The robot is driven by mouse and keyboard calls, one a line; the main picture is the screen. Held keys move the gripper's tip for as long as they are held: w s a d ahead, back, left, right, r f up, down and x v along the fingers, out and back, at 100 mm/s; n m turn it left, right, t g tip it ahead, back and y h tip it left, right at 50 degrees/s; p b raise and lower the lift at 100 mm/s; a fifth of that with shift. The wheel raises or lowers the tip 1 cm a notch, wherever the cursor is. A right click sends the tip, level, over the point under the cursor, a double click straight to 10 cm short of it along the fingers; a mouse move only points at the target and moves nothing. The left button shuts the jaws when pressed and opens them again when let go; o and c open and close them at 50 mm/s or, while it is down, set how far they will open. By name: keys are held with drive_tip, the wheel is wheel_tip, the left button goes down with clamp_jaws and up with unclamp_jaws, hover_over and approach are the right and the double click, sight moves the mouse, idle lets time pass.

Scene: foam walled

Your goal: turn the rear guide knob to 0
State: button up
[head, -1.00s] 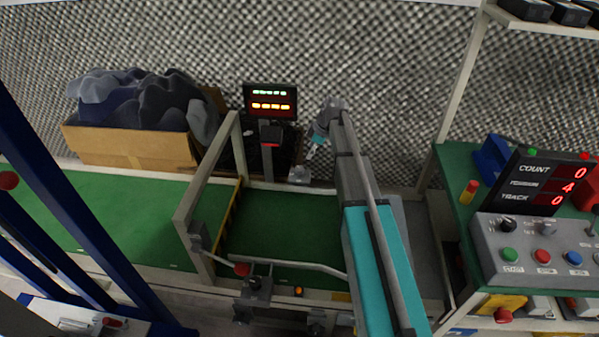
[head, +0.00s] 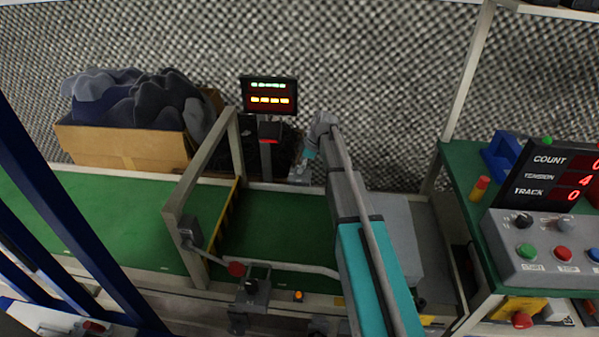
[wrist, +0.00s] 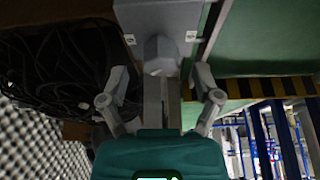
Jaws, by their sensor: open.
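The rear guide knob (wrist: 160,55) is a grey faceted knob on a grey block (wrist: 163,17) at the top middle of the wrist view. My gripper (wrist: 161,76) is open, with one finger on each side just short of the knob. The fingers look apart from it. In the head view my gripper (head: 306,158) reaches down over the far edge of the green belt (head: 285,225), beside the small grey rear bracket (head: 297,175). The knob's pointer and scale cannot be read.
A post with a lit display (head: 269,98) stands just left of my gripper. A white frame (head: 185,190) spans the belt. A cardboard box of dark cloth (head: 120,145) stands behind it. The control panel (head: 545,250) is at right; its readout (head: 548,180) shows TENSION 4, TRACK 0.

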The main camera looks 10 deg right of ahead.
drive_tip(key=shift+w+a+f+b, duration=0.1)
drive_tip(key=shift+a+f+b, duration=0.15)
drive_tip(key=shift+f+b, duration=0.25)
drive_tip(key=shift+f, duration=0.1)
clamp_jaws()
